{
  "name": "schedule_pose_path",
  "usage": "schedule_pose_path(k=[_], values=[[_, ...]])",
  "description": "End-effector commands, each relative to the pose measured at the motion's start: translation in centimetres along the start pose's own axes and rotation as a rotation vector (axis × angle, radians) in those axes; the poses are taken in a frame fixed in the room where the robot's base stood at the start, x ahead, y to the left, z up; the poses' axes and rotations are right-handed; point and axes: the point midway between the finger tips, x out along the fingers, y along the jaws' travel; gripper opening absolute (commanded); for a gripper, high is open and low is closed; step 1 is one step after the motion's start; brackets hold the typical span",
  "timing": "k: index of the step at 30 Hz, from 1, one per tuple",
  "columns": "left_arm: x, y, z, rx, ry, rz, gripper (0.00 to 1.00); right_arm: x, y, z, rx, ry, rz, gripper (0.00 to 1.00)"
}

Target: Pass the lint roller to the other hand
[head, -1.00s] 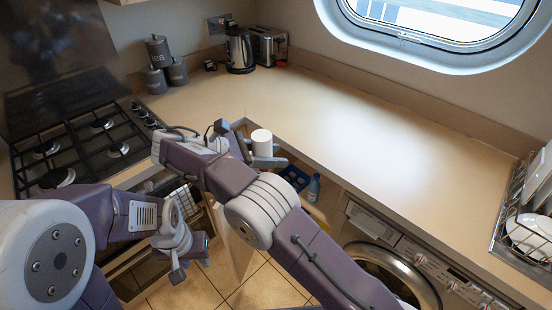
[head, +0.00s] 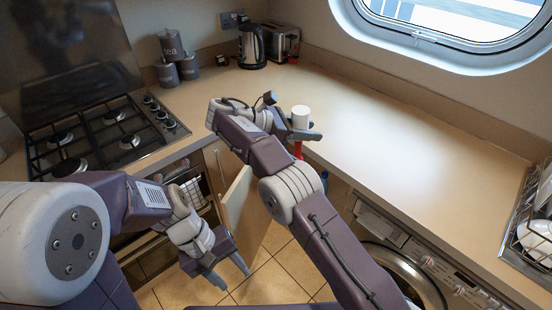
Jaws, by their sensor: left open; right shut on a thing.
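The lint roller has a white cylinder (head: 301,117) on top and a red handle (head: 298,150) below, and it stands about upright. My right gripper (head: 302,134) is shut on it just below the white part, at the front edge of the counter. My arm hides part of the handle. My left gripper (head: 235,279) is open and empty, low over the floor, pointing down and to the right. The two grippers are well apart, with the left one lower and nearer.
An open cabinet door (head: 237,207) stands between my arms. The hob (head: 108,135) is at the left, the kettle (head: 251,47) and canisters (head: 172,58) at the back. The washing machine (head: 395,262) and dish rack (head: 530,215) are at the right. The counter (head: 400,135) is mostly clear.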

Motion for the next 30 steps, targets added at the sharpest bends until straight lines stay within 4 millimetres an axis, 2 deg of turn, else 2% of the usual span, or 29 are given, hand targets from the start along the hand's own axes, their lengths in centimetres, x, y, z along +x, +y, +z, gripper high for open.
schedule_pose_path(k=[1,3,6,8,9,11,12,14,16,19,21,24,30], values=[[0.1,2.4,1.6,-0.105,-0.089,0.093,0.47,0.0,0.0,0.0,0.000,0.000,0.000,0.00],[-0.5,6.6,3.3,-0.256,-0.219,0.245,0.47,0.0,0.0,0.0,0.000,0.000,0.000,0.00],[-2.7,12.7,3.9,-0.457,-0.394,0.478,0.47,0.0,0.0,0.0,0.000,0.000,0.000,0.00],[-4.7,16.1,3.0,-0.572,-0.487,0.629,0.47,0.0,0.0,0.0,0.001,0.000,0.000,0.00],[-6.1,18.1,1.9,-0.646,-0.542,0.733,0.47,0.0,0.0,0.0,0.001,0.000,0.000,0.00],[-8.4,20.5,-0.4,-0.753,-0.612,0.891,0.47,0.0,0.0,0.0,0.000,0.000,0.000,0.00],[-9.8,21.7,-2.3,-0.821,-0.647,0.995,0.47,0.0,0.0,0.0,0.001,0.000,0.000,0.00],[-11.7,22.6,-5.5,-0.916,-0.681,1.142,0.47,0.0,0.0,0.0,0.001,0.000,0.000,0.00],[-13.0,22.7,-9.2,-1.018,-0.694,1.286,0.47,0.0,0.0,0.0,0.001,0.000,0.000,0.00],[-12.6,21.8,-13.2,-1.143,-0.675,1.389,0.47,0.0,0.0,0.0,0.001,0.000,0.000,0.00],[-11.2,21.1,-14.2,-1.197,-0.671,1.380,0.47,0.0,0.0,0.0,0.001,0.000,0.000,0.00],[-10.0,20.6,-14.6,-1.229,-0.674,1.363,0.47,0.0,0.0,0.0,0.001,0.000,0.000,0.00],[-9.8,21.0,-14.8,-1.233,-0.672,1.359,0.47,0.0,0.0,0.0,0.001,0.000,0.000,0.00]])
